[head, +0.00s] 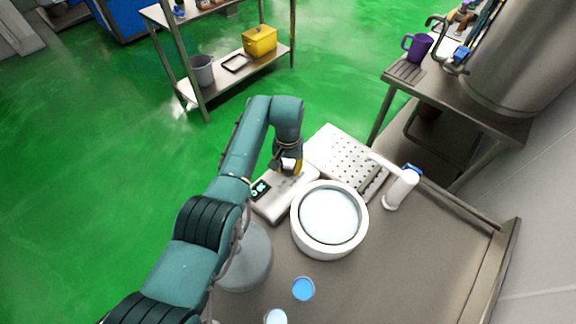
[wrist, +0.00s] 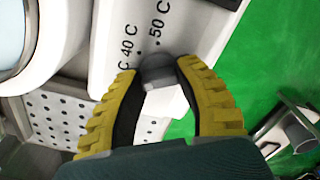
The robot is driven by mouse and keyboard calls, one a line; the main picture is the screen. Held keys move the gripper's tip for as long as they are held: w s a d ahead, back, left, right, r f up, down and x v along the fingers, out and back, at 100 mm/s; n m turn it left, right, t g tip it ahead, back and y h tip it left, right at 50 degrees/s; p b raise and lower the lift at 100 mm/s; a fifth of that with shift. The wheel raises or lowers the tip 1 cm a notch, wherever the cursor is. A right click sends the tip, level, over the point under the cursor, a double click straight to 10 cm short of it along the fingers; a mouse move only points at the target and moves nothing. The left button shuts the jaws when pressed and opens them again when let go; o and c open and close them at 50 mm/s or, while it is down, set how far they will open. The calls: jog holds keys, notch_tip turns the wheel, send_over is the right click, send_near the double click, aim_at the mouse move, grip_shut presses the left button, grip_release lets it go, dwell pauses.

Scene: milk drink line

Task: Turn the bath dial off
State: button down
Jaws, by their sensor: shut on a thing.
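The bath is a round white vessel (head: 298,238) with pale liquid, standing on the metal table. Its white control box (head: 272,208) with a small lit display is joined on its left. The grey bath dial (wrist: 158,72) sits on the box face in the wrist view, near the printed marks "40 C" and "50 C". My gripper (wrist: 160,75) has its yellow-padded fingers on both sides of the dial and is shut on it. In the head view my gripper (head: 291,168) is at the box's far end and hides most of the dial.
A perforated white drain tray (head: 340,150) lies behind the bath. A white tap-like dispenser (head: 401,188) stands to its right. A blue-topped cup (head: 303,288) and a pale-topped one (head: 276,317) stand in front. The table's right side is clear.

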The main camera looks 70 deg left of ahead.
aim_at(288, 167)
jog(key=n+p, duration=0.1)
jog(key=n, duration=0.5)
jog(key=shift+f+n, duration=0.15)
jog(key=shift+n, duration=0.25)
dwell(0.4)
jog(key=c, duration=0.7)
grip_release()
notch_tip(288, 167, up, 12)
jog(key=shift+r, duration=0.1)
